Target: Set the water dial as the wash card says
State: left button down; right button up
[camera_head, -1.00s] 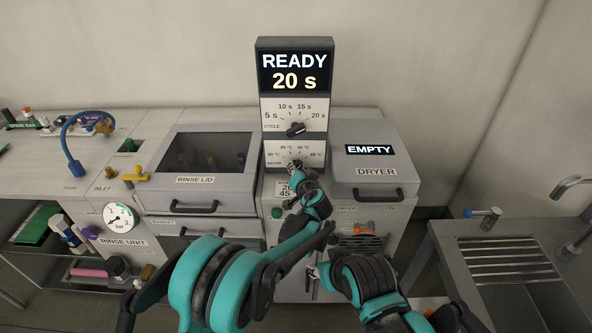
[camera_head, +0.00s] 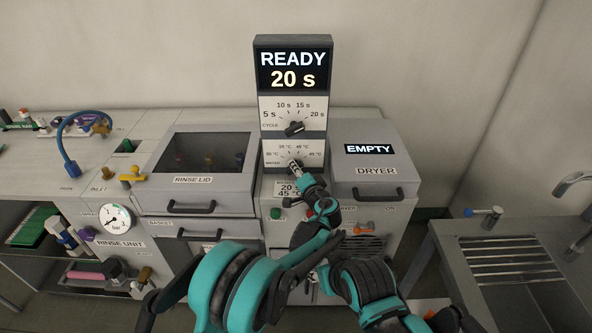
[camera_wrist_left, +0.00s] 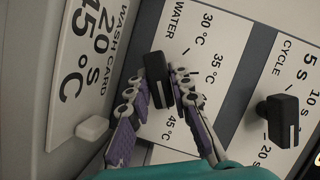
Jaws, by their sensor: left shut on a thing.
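The water dial (camera_head: 294,163) is a dark knob on the white lower panel of the control column. It also shows in the left wrist view (camera_wrist_left: 157,80). My left gripper (camera_head: 296,168) is shut on this knob, with a purple-padded finger on each side in the left wrist view (camera_wrist_left: 160,92). There the 30, 35 and 45 °C marks show; a finger hides the 40 °C mark. I cannot clearly tell which mark the knob points at. The wash card (camera_head: 289,189) reads 20 s and 45 °C, also in the left wrist view (camera_wrist_left: 92,60). My right gripper (camera_head: 318,277) is mostly hidden low down.
The cycle dial (camera_head: 295,128) sits just above the water dial. The display (camera_head: 293,68) reads READY, 20 s. The rinse unit lid (camera_head: 200,178) is at left, the dryer (camera_head: 375,171) at right. A green button (camera_head: 276,213) is below the card.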

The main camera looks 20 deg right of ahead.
pick_arm(q)
jog(key=c, duration=1.4)
grip_release()
jog(key=shift+w, duration=0.1)
